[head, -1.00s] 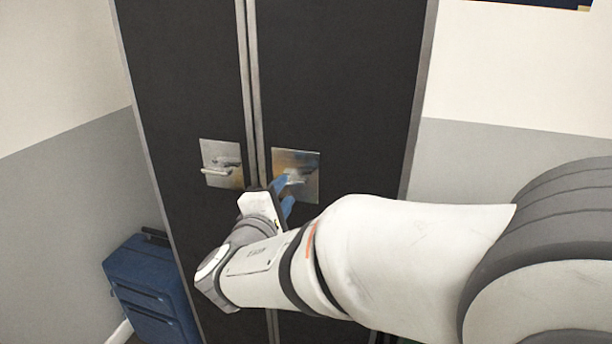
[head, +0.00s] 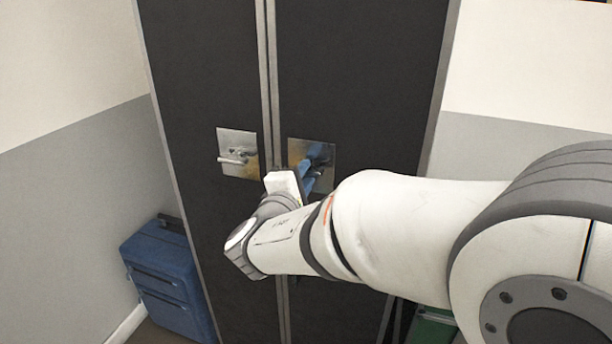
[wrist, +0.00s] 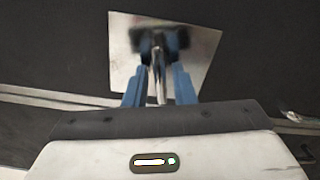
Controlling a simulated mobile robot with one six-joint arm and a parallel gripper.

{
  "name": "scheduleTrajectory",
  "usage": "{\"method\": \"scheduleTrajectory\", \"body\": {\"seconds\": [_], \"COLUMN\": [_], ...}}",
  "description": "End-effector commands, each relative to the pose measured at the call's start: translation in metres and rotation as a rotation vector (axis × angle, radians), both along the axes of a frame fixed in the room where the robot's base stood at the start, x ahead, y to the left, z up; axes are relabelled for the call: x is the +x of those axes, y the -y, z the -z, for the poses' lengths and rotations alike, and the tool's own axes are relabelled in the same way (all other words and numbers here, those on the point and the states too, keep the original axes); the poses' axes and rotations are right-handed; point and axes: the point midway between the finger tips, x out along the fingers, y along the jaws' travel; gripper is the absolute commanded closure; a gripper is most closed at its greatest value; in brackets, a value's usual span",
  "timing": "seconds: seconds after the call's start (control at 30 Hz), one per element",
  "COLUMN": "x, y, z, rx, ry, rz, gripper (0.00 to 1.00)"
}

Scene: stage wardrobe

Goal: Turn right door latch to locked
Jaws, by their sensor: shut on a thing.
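The right door latch sits on a square metal plate (head: 324,158) on the right dark door, just right of the centre seam. In the wrist view its handle (wrist: 158,62) stands out from the plate (wrist: 122,40) between the blue fingers. My gripper (head: 315,170) is at this latch, and its blue fingers are shut on the handle. It also shows in the wrist view (wrist: 160,88). In the head view the fingers hide most of the handle, so its exact angle is hard to tell.
The left door has its own latch (head: 236,158), with a roughly horizontal handle, close to my gripper's left. A blue suitcase (head: 165,275) stands at the lower left by the wall. A green object (head: 432,328) shows partly at the lower right, behind my arm.

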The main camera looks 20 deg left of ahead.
Motion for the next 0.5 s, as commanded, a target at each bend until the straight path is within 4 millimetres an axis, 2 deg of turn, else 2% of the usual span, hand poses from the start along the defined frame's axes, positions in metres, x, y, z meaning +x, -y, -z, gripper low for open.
{"method": "scheduleTrajectory", "body": {"seconds": [0.17, 0.5], "x": [0.0003, 0.0005], "y": [0.0001, 0.0007], "z": [0.004, 0.0073], "rx": [0.024, 0.186], "ry": [0.002, 0.016], "rz": [0.001, 0.003], "gripper": [0.99, 0.99]}}
